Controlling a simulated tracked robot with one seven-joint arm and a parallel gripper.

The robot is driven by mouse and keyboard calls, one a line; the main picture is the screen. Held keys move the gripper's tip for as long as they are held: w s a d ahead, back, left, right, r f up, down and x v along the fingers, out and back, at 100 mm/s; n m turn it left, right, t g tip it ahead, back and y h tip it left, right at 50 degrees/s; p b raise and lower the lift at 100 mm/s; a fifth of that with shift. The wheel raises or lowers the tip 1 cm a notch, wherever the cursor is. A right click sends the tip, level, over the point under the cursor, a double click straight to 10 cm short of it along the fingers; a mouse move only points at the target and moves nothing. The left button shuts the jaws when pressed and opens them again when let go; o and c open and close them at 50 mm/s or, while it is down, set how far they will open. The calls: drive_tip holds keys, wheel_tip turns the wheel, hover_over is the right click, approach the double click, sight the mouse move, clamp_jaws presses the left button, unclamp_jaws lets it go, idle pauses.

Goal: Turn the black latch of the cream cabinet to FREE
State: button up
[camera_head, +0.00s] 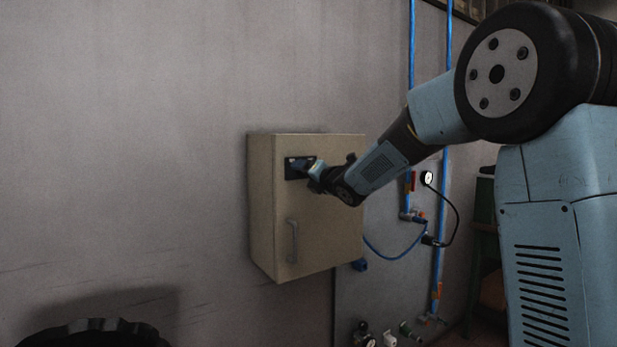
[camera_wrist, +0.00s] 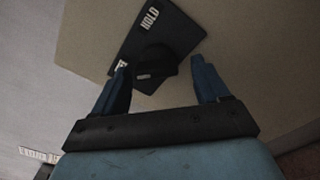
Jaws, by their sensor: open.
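The cream cabinet (camera_head: 273,215) hangs on the grey wall with its door shut. A black latch plate (camera_head: 290,165) sits near the top of the door; my gripper partly hides it in the head view. In the wrist view the plate (camera_wrist: 188,32) carries a HOLD label, and a second label is mostly hidden behind the left finger. The dark latch knob (camera_wrist: 157,66) lies between the fingertips and slightly beyond them. My gripper (camera_wrist: 158,68) is open, one finger on each side of the knob. I cannot tell whether either finger touches it. It also shows in the head view (camera_head: 308,173).
A grey handle (camera_head: 292,241) stands out from the door below the latch. Right of the cabinet are blue pipes (camera_head: 441,200), a round gauge (camera_head: 427,178) and a hanging hose. The wall left of the cabinet is bare.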

drive_tip(key=v, duration=1.3)
drive_tip(key=shift+s+d, duration=0.25)
drive_tip(key=shift+s, duration=0.05)
drive_tip(key=s+d+f+m+g+h, duration=0.1)
drive_tip(key=s+d+f+m+h, duration=0.1)
drive_tip(key=s+d+m+h, duration=0.5)
drive_tip(key=s+d+f+m+g+h, duration=0.1)
drive_tip(key=s+d+f+m+h, duration=0.2)
drive_tip(key=s+d+m, duration=0.55)
drive_tip(key=s+d+f+m+g, duration=0.1)
drive_tip(key=s+f+m+g, duration=0.2)
drive_tip(key=s+m, duration=0.6)
drive_tip(key=s+d+f+m+g, duration=0.1)
drive_tip(key=s+f+m+g, duration=0.3)
drive_tip(key=s+m, duration=0.5)
wheel_tip(320, 180, down, 3)
drive_tip(key=shift+s+r, duration=0.1)
drive_tip(key=shift+s, duration=0.25)
drive_tip(key=shift+m, duration=0.25)
